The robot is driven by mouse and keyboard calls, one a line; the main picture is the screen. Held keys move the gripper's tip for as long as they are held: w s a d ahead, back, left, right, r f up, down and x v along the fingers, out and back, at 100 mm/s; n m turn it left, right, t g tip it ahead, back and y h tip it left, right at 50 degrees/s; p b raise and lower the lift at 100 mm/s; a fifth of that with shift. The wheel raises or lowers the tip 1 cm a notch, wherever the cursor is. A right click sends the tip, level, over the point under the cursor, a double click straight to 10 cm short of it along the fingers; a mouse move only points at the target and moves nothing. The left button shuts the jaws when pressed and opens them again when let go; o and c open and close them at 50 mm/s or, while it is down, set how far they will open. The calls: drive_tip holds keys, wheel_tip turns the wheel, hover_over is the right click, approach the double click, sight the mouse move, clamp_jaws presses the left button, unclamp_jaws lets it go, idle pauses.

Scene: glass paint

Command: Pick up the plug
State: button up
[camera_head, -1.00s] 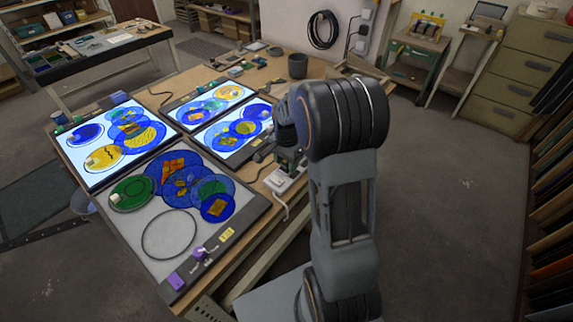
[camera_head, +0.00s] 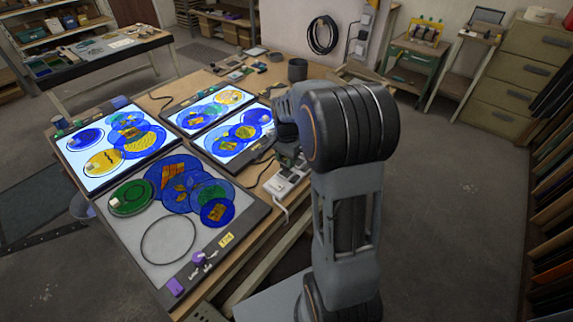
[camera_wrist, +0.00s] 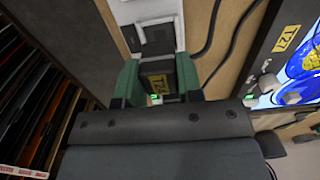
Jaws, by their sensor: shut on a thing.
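In the wrist view, a dark plug (camera_wrist: 158,76) with a yellow label marked T and digits sits between the green fingers of my gripper (camera_wrist: 158,66). The fingers are shut on its two sides. Past the plug is a white power strip (camera_wrist: 138,10) with a dark part in front of it; I cannot tell whether the plug is seated in it or clear of it. In the head view, my gripper (camera_head: 289,158) is small and partly hidden by my arm, just above the white strip (camera_head: 284,184) at the table's right edge.
Lit panels with blue glass discs (camera_head: 116,143) cover the table, and an unlit grey panel (camera_head: 140,222) lies nearest. Dark cables (camera_wrist: 225,45) run beside the strip in the wrist view. A rack of coloured sheets (camera_wrist: 35,95) stands at left there. Floor right of my arm is clear.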

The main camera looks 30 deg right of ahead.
drive_tip(key=s+d+r+p, duration=0.1)
drive_tip(key=s+d+r, duration=0.2)
drive_tip(key=s+r, duration=0.3)
drive_tip(key=s+d+r+p, duration=0.1)
drive_tip(key=s+d+r, duration=0.3)
drive_tip(key=s+r, duration=0.2)
drive_tip(key=shift+r+p, duration=0.3)
drive_tip(key=shift+r, duration=1.05)
